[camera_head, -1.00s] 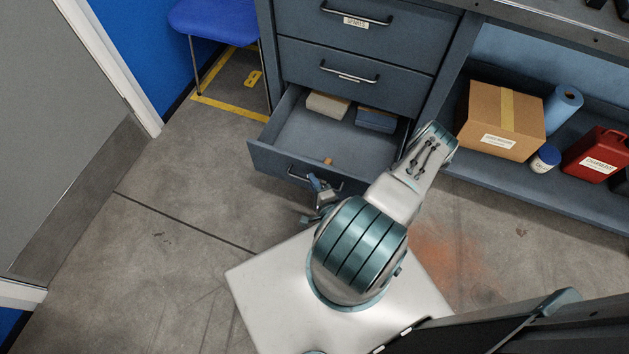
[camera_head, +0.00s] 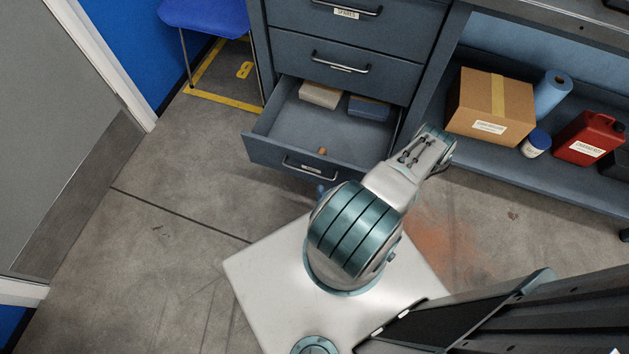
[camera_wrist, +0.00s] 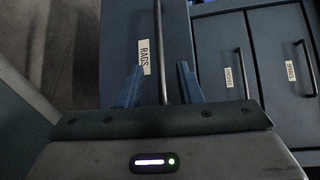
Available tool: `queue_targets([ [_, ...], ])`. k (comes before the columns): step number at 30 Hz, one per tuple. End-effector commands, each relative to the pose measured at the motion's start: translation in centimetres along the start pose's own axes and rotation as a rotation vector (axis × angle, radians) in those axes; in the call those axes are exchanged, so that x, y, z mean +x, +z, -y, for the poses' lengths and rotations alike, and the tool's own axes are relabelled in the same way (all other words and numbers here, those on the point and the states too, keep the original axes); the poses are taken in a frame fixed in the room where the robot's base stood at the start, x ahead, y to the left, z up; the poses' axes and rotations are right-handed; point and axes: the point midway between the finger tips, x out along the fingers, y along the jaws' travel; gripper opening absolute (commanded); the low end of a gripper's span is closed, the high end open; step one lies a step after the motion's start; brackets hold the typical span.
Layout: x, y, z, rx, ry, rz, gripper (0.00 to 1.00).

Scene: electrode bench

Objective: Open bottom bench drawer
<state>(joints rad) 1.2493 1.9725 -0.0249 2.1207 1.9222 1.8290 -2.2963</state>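The bottom drawer (camera_head: 276,152) of the grey-blue bench stands pulled well out, its inside visible in the head view. Its handle (camera_head: 304,168) is on the front face. In the wrist view the drawer front carries a RAGS label (camera_wrist: 144,57), and the handle bar (camera_wrist: 161,50) runs between my two fingers. My gripper (camera_wrist: 160,84) is open, with gaps between the fingers and the bar. In the head view my arm hides most of the gripper; only a bit of blue shows below the drawer front.
The drawer holds a pale block (camera_head: 320,95), a blue block (camera_head: 369,108) and a small brown item (camera_head: 323,151). Two upper drawers (camera_head: 343,62) are shut. A cardboard box (camera_head: 490,105) and red canister (camera_head: 587,139) stand on the right shelf. Floor at left is clear.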

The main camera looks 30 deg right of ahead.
Motion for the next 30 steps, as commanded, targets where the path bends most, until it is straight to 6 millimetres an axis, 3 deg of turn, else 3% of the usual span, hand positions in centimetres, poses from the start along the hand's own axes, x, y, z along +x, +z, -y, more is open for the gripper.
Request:
queue_targets([
  [3, -1.9, 0.0, 0.1, 0.001, 0.001, -0.001, 0.32],
  [9, -3.2, 0.1, 0.0, 0.001, -0.001, 0.001, 0.32],
  [26, -3.2, 0.0, 0.0, 0.000, -0.001, 0.001, 0.32],
  [30, -2.7, -0.3, 1.3, 0.005, -0.016, 0.039, 0.32],
])
